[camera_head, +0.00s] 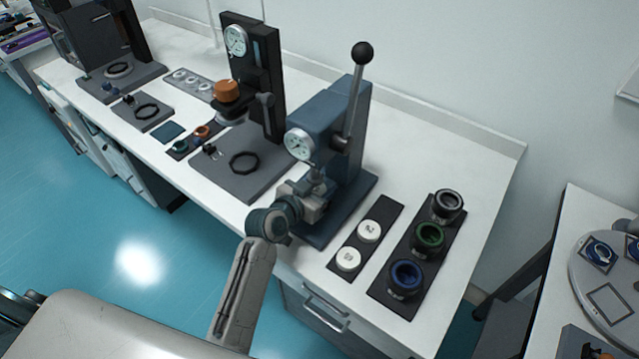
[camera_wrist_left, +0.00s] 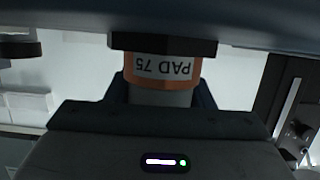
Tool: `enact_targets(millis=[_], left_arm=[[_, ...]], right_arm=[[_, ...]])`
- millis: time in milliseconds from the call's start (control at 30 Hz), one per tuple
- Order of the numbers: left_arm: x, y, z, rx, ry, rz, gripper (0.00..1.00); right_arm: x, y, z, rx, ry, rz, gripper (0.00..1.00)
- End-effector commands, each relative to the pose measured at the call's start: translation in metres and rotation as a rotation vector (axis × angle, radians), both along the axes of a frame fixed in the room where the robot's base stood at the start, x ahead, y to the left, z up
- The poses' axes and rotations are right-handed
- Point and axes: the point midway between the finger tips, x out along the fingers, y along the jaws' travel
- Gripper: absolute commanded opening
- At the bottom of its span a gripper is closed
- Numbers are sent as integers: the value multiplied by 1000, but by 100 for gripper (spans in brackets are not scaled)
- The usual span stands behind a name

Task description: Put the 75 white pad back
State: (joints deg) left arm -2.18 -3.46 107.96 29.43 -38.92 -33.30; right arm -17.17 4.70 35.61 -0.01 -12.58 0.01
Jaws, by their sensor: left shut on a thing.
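My left gripper (camera_head: 312,204) is at the blue-grey lever press (camera_head: 337,130), below the press head with its dial gauge. In the left wrist view it is shut on the 75 pad (camera_wrist_left: 160,97), a pale cylinder below an orange band with the label "PAD 75" (camera_wrist_left: 163,68) upside down. The pad is hidden behind my gripper in the head view. A dark pad strip (camera_head: 384,212) lies right of the press. It carries two white pads, one farther (camera_head: 368,231) and one nearer (camera_head: 348,259); its far end is bare. My right gripper is not in view.
A dark rack (camera_head: 414,255) with black, green and blue ringed parts stands right of the pad strip. The press lever (camera_head: 354,95) stands up high. A black press with an orange knob (camera_head: 226,91) is to the left. White bench (camera_head: 470,170) is free at right.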

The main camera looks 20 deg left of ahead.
Motion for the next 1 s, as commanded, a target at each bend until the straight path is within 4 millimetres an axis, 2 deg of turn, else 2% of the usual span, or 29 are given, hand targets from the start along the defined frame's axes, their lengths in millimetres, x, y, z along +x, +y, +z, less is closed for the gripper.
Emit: enact_targets(millis=[233,267,333,367,733,867,1000], left_arm=[[0,0,-3,0,0,0,26],[0,0,-2,0,0,0,54],[0,0,-2,0,0,0,68],[0,0,-2,0,0,0,70],[0,0,-7,0,0,0,70],[-18,6,-1,1,-2,-1,70],[-43,10,4,1,-2,-2,70]], right_arm=[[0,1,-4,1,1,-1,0],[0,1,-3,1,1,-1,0],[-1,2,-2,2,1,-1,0],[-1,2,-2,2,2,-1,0],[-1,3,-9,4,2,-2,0],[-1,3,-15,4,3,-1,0],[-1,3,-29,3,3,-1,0]])
